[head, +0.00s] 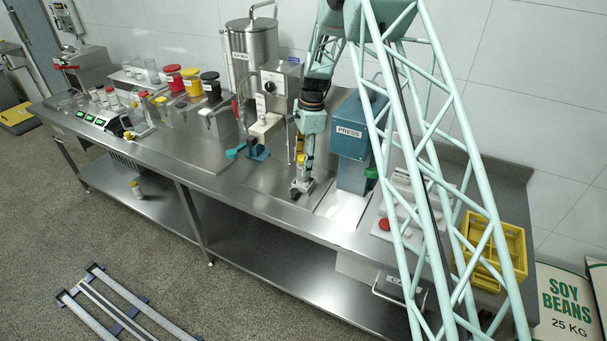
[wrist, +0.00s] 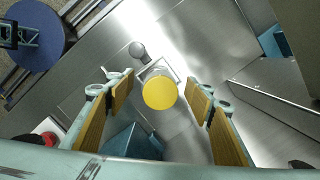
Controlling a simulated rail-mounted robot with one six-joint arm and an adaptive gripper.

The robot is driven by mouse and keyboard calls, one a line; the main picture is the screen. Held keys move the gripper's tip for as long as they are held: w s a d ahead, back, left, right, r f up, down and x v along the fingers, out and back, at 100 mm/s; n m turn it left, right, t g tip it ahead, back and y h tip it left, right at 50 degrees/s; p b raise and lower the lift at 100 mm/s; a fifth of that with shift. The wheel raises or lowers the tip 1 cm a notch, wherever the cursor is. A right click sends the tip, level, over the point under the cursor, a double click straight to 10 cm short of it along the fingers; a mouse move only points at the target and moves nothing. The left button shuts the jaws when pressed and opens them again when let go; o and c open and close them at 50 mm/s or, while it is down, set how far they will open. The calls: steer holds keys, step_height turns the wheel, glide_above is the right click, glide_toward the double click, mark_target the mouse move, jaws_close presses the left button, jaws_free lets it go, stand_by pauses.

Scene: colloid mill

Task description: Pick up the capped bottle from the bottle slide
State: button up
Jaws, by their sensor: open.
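The capped bottle shows in the wrist view as a round yellow cap (wrist: 160,92) seen from above; its body is hidden beneath the cap. It stands over a small pale square plate with a round grey knob, which I take for the bottle slide (wrist: 171,66); this also shows at the front of the bench in the head view (head: 305,185). My gripper (wrist: 163,98) is open, with its ochre pads on both sides of the cap and a gap on each side. In the head view my gripper (head: 305,165) points down above the slide.
The blue press (head: 351,142) stands close to the right of my gripper. A mill with a steel hopper (head: 252,45) is behind to the left. A yellow crate (head: 485,235) is at the bench's right end. A small bottle (head: 137,190) is on the lower shelf.

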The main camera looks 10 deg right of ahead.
mark_target(301, 158)
steer(key=shift+f, duration=0.5)
steer(key=shift+a+f, duration=0.15)
steer(key=shift+f, duration=1.15)
steer(key=shift+a+f, duration=0.1)
steer(key=shift+f, duration=1.2)
steer(key=shift+c, duration=0.5)
steer(key=c, duration=0.9)
steer(key=shift+r, duration=0.2)
steer(key=shift+c, duration=0.2)
steer(key=shift+r, duration=4.85)
